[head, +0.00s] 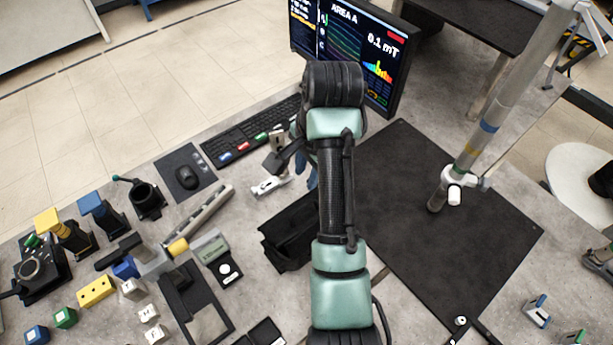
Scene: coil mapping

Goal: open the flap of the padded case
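A black, box-like case (283,238), which looks like the padded case, sits on the grey table just left of my forearm. The arm hides its right side. I cannot make out the flap's edge or how far open it is. My gripper (274,166) is beyond the case, near the keyboard, partly hidden by my own wrist. It is apart from the case in the picture. Its fingers are too small and covered to show whether they are open or shut. A small silver-white piece (268,186) shows just below it; I cannot tell whether they touch.
A keyboard (238,131) and monitor (372,50) stand at the back. A mouse (187,177) on its mat, a handheld meter (217,255) and several coloured blocks (97,291) crowd the left. A black mat (440,255) with an upright pole (490,120) lies right, mostly clear.

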